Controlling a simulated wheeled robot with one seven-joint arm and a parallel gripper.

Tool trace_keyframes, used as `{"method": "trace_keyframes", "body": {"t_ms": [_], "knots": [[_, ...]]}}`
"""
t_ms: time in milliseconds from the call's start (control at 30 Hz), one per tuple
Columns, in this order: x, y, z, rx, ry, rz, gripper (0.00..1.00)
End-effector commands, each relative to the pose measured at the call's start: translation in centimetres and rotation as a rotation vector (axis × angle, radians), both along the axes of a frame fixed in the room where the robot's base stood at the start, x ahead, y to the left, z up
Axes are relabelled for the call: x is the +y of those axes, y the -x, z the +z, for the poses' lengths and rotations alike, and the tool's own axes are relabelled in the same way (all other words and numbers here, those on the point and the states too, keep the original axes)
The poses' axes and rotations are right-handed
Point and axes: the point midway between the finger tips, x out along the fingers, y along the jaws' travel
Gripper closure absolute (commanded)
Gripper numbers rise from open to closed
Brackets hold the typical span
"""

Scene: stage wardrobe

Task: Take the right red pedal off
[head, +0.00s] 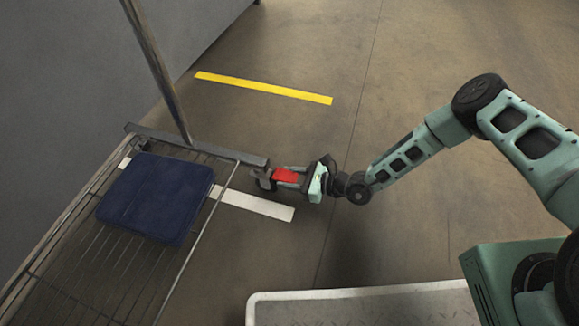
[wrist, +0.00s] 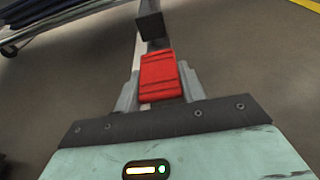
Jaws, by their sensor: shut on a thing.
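A red pedal (head: 285,175) shows at the right end of the wire rack's end bar in the head view. In the wrist view the red pedal (wrist: 160,76) lies between the fingers, with dark grooves across its face. My gripper (head: 278,178) is shut on the red pedal; its fingers also show in the wrist view (wrist: 160,88). A dark block (wrist: 151,26) sits just beyond the pedal, close to it. Whether the pedal still joins the rack is hard to tell. Only one red pedal is in view.
The wire rack (head: 172,283) stands at the left, with a folded dark blue cloth (head: 157,197) on it and a metal post (head: 158,70) rising from its end. White (head: 255,204) and yellow (head: 262,88) strips mark the floor. A pale-rimmed platform (head: 360,291) is at the bottom. The floor behind my arm is clear.

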Motion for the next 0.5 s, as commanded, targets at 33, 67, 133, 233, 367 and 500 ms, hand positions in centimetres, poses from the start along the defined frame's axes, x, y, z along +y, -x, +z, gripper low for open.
{"method": "trace_keyframes", "body": {"t_ms": [33,67,133,233,367,500], "knots": [[-0.03,0.17,1.09,0.012,0.028,0.002,0.83],[-0.04,0.17,1.07,0.018,0.044,0.003,0.83],[-0.03,0.21,1.05,0.030,0.078,0.003,0.83],[-0.04,0.19,1.04,0.046,0.126,0.003,0.83],[0.00,0.16,0.97,0.066,0.179,0.002,0.83],[0.01,0.18,0.82,0.084,0.226,0.003,0.83]]}}
